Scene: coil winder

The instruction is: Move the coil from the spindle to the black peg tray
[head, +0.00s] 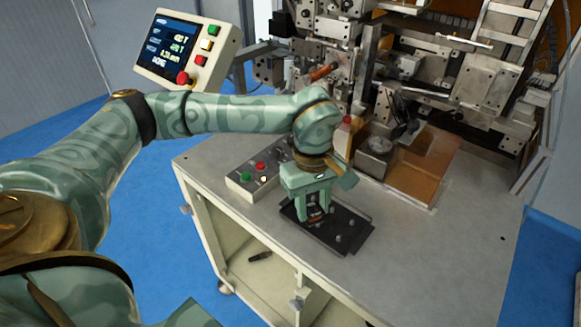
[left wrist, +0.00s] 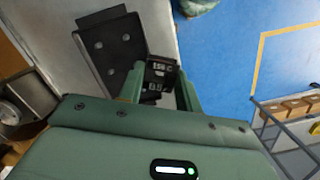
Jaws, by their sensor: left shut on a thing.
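The black peg tray (head: 352,239) lies flat on the machine's table, with several short pegs on it; it also shows in the left wrist view (left wrist: 98,20). My left gripper (head: 315,217) points down over the tray's left part. In the left wrist view its fingers (left wrist: 160,92) are shut on a small dark, boxy piece with light metal bits, which I take for the coil (left wrist: 162,72). I cannot tell whether the coil touches the tray or a peg. I cannot make out the spindle for certain among the machine parts. My right gripper is not in view.
A button box (head: 247,180) stands left of the tray. The winding machine (head: 345,35) and a brown plate (head: 425,165) are behind. A control panel (head: 187,48) is at the upper left. The table (head: 440,255) is clear to the front right.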

